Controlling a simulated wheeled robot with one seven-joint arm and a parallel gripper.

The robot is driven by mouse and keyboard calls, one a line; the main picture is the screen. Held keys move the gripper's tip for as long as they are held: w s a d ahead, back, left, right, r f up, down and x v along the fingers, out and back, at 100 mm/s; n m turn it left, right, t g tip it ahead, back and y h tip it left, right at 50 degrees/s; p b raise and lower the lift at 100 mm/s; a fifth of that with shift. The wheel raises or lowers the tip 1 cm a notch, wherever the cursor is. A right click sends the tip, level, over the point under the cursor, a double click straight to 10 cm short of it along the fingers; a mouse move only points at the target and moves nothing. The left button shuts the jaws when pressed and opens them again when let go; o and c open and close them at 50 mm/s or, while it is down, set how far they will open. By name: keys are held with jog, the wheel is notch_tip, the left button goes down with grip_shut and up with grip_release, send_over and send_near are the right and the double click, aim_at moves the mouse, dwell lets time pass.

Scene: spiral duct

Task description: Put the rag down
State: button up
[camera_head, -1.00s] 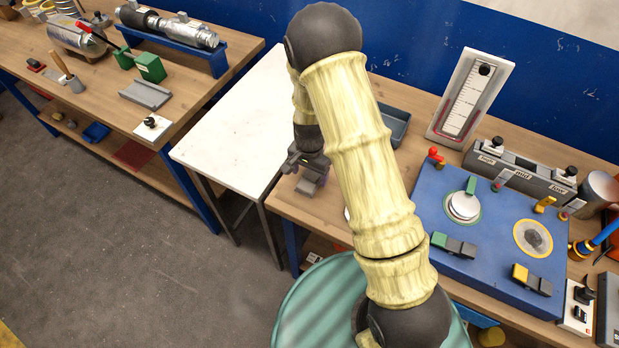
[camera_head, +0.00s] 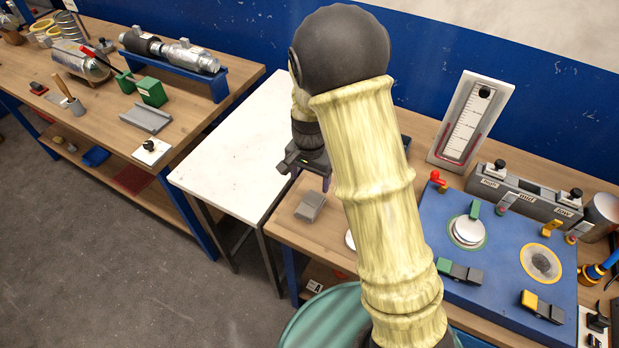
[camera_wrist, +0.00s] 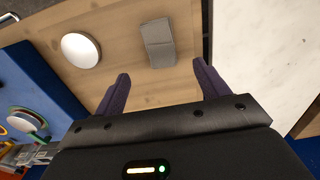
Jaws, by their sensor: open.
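The rag is most likely the small grey folded piece (camera_head: 310,206) lying on the wooden bench, near its left edge. It also shows in the wrist view (camera_wrist: 158,42), flat on the wood beyond my fingertips. My gripper (camera_head: 308,172) is above the bench, higher than the grey piece and apart from it. In the wrist view my two purple fingers (camera_wrist: 160,78) are spread wide with nothing between them. My arm hides part of the bench behind it in the head view.
A white table (camera_head: 235,150) adjoins the bench on the left. A round white disc (camera_wrist: 81,50) lies beside the rag. A blue panel (camera_head: 500,245) with levers and knobs is to the right, with a gauge board (camera_head: 470,122) behind it. Bare wood surrounds the rag.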

jog(key=s+d+r+n+t, duration=0.1)
jog(key=s+d+r+n, duration=0.2)
jog(key=s+d+r, duration=0.2)
jog(key=s+d+r+n+t, duration=0.1)
jog(key=s+d+r+n, duration=0.2)
jog(key=s, duration=0.6)
notch_tip(320, 180, up, 2)
jog(key=shift+d+n+t, duration=0.3)
jog(key=shift+d+n, duration=0.1)
jog(key=shift+d, duration=0.65)
